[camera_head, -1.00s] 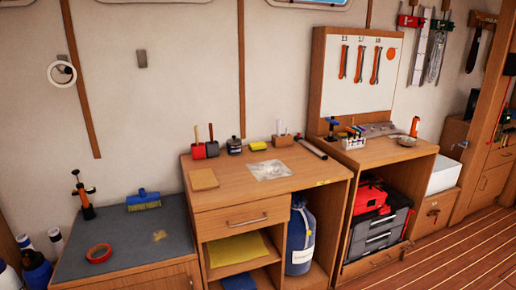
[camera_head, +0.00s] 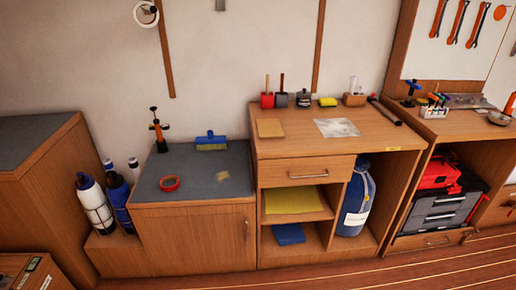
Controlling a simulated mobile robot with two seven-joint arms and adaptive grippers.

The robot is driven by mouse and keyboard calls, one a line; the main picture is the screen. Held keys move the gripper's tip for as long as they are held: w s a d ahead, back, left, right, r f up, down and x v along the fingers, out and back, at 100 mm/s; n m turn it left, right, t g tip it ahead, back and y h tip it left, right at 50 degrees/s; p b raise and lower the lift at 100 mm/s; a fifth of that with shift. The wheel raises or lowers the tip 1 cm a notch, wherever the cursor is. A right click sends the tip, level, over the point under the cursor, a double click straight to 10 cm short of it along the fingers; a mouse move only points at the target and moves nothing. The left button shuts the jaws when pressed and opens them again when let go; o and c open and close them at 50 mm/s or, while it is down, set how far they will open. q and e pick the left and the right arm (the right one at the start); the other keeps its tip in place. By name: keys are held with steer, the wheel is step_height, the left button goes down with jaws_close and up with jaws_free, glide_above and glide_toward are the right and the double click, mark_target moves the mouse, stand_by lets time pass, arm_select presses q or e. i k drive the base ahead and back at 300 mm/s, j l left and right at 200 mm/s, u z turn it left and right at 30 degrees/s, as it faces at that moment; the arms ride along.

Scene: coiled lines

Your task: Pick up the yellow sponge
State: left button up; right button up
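Neither of my grippers shows in the head view.
A clear bag or sheet (camera_head: 337,128) and a tan pad (camera_head: 270,128) lie on the desk in front of the sponge. Red and dark pots with handles stand to its left, a dark tube (camera_head: 384,110) to its right. The plank floor (camera_head: 400,275) in front is clear.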

mark_target(324, 102)
steer(key=i+l+u, duration=0.15)
steer(key=u, duration=0.2)
steer(key=l+u, duration=0.3)
steer(key=i+l+u, duration=0.1)
steer(key=l+u, duration=0.25)
